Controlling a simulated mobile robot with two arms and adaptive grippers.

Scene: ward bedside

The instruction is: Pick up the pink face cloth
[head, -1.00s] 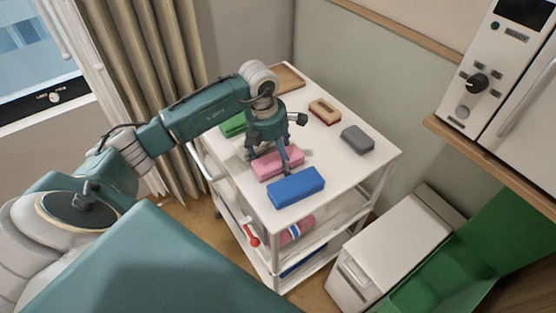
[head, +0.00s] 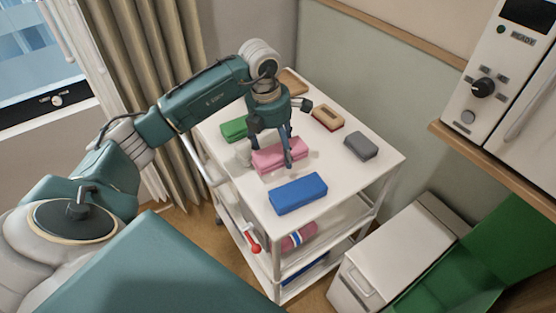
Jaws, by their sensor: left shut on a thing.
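The pink face cloth (head: 278,157) is a folded block over the white trolley top (head: 340,185). My left gripper (head: 276,153) comes down over it from above and is shut on it, one finger showing on its near side. The cloth appears slightly above the top, with a soft shadow around it. My right gripper is not in view.
A blue folded cloth (head: 298,193) lies close in front, a green one (head: 234,130) behind left, a grey one (head: 361,146) to the right. The wall borders the trolley's far right side.

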